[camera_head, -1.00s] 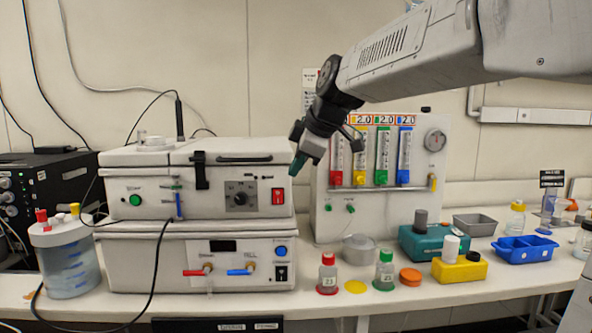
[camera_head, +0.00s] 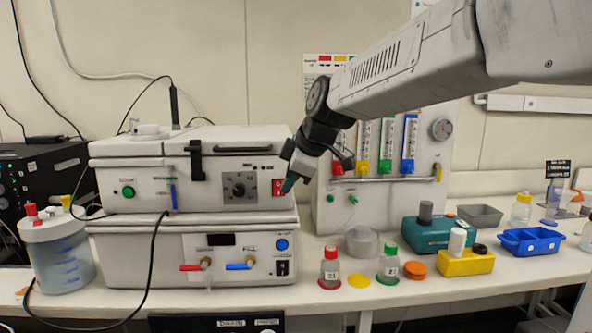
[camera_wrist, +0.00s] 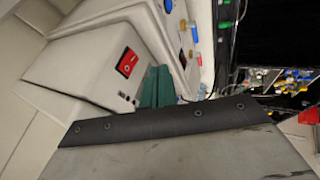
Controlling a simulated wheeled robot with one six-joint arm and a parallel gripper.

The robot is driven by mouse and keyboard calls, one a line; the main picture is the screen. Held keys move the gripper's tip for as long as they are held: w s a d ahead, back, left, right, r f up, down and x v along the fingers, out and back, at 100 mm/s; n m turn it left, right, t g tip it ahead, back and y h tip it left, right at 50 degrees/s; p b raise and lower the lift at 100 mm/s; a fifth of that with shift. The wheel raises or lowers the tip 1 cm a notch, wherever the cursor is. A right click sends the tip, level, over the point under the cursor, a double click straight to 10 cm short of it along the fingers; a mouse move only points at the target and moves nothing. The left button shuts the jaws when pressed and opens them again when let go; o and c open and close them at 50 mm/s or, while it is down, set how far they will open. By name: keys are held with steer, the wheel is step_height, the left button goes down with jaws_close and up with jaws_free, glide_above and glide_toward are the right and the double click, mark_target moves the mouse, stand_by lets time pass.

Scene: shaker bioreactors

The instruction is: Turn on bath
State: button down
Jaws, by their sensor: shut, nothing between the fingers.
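Two white box units are stacked on the bench at left. The upper unit (camera_head: 205,190) has a lid, a green button (camera_head: 128,192), a black knob (camera_head: 239,188) and a red rocker switch (camera_head: 277,187). The lower unit (camera_head: 140,262) has a dark display, red and blue taps, a blue button (camera_head: 282,244) and a black switch (camera_head: 282,268). My gripper (camera_head: 288,187) is shut and empty, its green fingertips just right of the red switch, partly overlapping it. In the wrist view, the red switch (camera_wrist: 127,62) lies left of the shut fingers (camera_wrist: 157,87). Contact cannot be told.
A flow-meter panel (camera_head: 330,210) stands to the right. A clear vessel (camera_head: 62,265) stands at left, with a black cable hanging before the units. Bottles (camera_head: 329,268), a teal block (camera_head: 435,236) and a yellow block (camera_head: 466,263) occupy the bench at right.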

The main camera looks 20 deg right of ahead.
mark_target(279, 188)
steer(key=shift+w+d+f, duration=0.1)
steer(key=shift+w+f, duration=0.5)
steer(key=shift+w, duration=0.35)
steer(key=shift+w+d+f, duration=0.1)
steer(key=shift+w+f, duration=0.5)
steer(key=shift+w, duration=0.4)
steer(key=shift+w+d+f, duration=0.1)
steer(key=shift+w+f, duration=0.5)
steer(key=shift+w, duration=0.35)
